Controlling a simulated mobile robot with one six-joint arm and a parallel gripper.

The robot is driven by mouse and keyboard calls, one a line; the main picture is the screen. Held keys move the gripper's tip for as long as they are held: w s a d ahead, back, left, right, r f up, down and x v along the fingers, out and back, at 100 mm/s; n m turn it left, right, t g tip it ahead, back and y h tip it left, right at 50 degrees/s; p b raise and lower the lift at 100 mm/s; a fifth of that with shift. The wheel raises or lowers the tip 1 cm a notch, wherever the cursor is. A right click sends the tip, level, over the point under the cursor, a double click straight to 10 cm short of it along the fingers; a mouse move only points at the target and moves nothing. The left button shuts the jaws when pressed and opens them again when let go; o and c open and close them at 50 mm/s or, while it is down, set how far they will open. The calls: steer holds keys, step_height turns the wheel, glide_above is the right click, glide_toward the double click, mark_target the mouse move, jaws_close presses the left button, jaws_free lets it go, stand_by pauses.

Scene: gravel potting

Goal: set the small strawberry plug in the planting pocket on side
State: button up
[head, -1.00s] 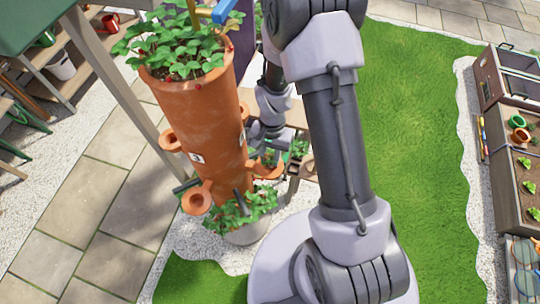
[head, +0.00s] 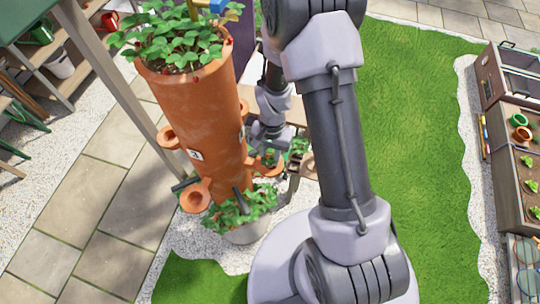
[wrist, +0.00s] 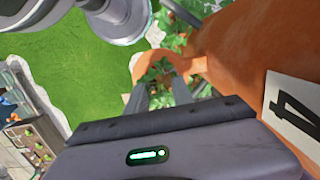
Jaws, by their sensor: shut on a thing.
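The tall terracotta tower (head: 205,120) stands left of my arm, with strawberry plants in its top and cup-like pockets on its side. In the wrist view, the tower wall (wrist: 238,45) fills the right, with a label marked 4 (wrist: 298,106). An orange pocket rim (wrist: 140,66) juts from the wall. My gripper (wrist: 158,94) is at this pocket, shut on the small strawberry plug (wrist: 156,74). Its leaves show between the fingertips, within the rim's outline. The plug's base is hidden, so I cannot tell whether it touches the pocket.
Other pockets (head: 195,196) stick out from the tower's side. A leafy pot (head: 245,232) stands at its foot.

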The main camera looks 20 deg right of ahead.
steer(key=o, duration=0.8)
steer(key=o, duration=0.6)
step_height(320, 180, up, 9)
steer(key=p, duration=0.6)
